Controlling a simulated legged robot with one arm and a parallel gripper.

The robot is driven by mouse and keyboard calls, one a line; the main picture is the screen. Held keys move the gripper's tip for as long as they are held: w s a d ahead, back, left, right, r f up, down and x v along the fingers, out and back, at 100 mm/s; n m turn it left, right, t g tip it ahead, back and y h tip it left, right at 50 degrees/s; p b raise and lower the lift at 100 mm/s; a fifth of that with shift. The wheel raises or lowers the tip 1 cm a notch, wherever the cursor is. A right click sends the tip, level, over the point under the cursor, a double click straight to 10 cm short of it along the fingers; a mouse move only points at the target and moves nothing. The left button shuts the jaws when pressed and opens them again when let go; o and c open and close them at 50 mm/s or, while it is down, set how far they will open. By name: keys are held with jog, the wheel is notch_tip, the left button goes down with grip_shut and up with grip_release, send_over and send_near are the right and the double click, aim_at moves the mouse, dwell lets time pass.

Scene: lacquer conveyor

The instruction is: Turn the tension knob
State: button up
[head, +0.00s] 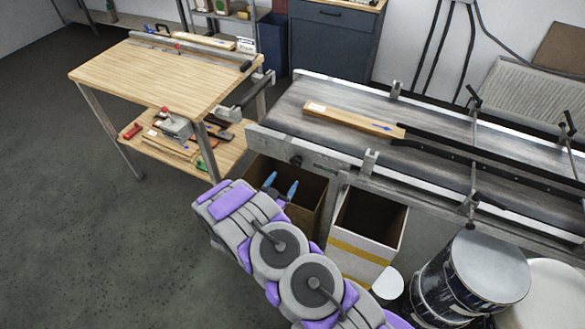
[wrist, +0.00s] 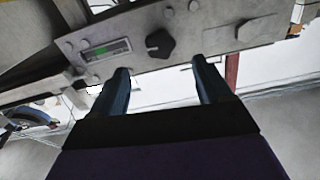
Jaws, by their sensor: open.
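The tension knob (wrist: 160,43) is a black, lobed knob on a grey metal plate at the conveyor's end. In the wrist view it lies just beyond and between my fingertips, with no contact visible. In the head view the knob (head: 296,161) is a small dark spot on the conveyor's near side, above my gripper. My gripper (head: 281,185) is open, with two blue fingers pointing up toward the conveyor frame. In the wrist view my gripper (wrist: 158,66) is empty, its fingers apart to the left and right below the knob.
A gauge with a green band (wrist: 106,49) sits left of the knob. A wooden plank (head: 350,118) lies on the conveyor belt (head: 300,95). An open white box (head: 352,252) with a yellow band and drums (head: 490,268) stand below. A wooden workbench (head: 150,75) stands left.

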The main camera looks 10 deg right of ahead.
aim_at(295, 163)
jog(key=b+x, duration=0.1)
jog(key=x, duration=0.7)
jog(key=shift+w+d, duration=0.1)
jog(key=shift+w, duration=0.05)
jog(key=c, duration=1)
jog(key=shift+r, duration=0.1)
jog(key=shift+c, duration=0.2)
